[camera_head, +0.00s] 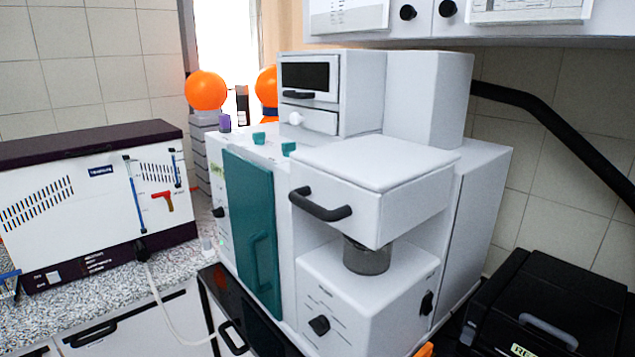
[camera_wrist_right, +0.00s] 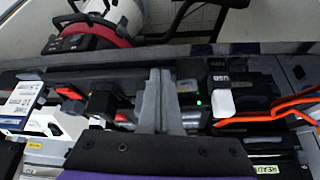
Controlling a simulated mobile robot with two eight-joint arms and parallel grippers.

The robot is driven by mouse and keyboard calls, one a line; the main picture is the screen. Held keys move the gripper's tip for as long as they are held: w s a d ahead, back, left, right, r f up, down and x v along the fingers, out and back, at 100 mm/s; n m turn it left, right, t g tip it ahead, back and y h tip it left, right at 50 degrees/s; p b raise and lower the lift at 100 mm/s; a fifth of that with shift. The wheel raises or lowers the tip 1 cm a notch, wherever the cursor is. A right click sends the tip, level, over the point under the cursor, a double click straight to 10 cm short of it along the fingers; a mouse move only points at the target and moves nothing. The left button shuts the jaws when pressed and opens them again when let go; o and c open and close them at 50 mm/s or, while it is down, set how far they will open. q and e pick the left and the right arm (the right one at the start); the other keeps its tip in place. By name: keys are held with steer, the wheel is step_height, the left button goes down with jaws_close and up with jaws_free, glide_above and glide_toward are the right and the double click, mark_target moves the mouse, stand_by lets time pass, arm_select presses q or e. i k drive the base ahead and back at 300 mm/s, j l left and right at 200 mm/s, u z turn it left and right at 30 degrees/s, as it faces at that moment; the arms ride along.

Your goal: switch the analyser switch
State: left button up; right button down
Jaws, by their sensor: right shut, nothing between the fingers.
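A large white analyser-like machine (camera_head: 485,170) with a teal door (camera_head: 250,230) stands in the middle of the head view. A black knob (camera_head: 320,325) sits on its lower front and another black knob (camera_head: 427,303) on its right side. I cannot tell which control is the analyser switch. My right gripper (camera_wrist_right: 158,75) shows in the right wrist view with its grey fingers together and nothing between them. Beyond and beside the fingers is dark equipment with a small green light (camera_wrist_right: 198,102) and a white block (camera_wrist_right: 222,103). My left gripper is in neither view.
A white and dark purple instrument (camera_head: 90,210) stands on the speckled counter at left. A black case (camera_head: 550,300) is at lower right, and a black pipe (camera_head: 550,120) runs along the tiled wall. Orange cables (camera_wrist_right: 270,108) lie right of the fingers in the wrist view.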

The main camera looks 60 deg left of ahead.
mark_target(427, 307)
steer(key=u, duration=2)
steer(key=l, duration=0.1)
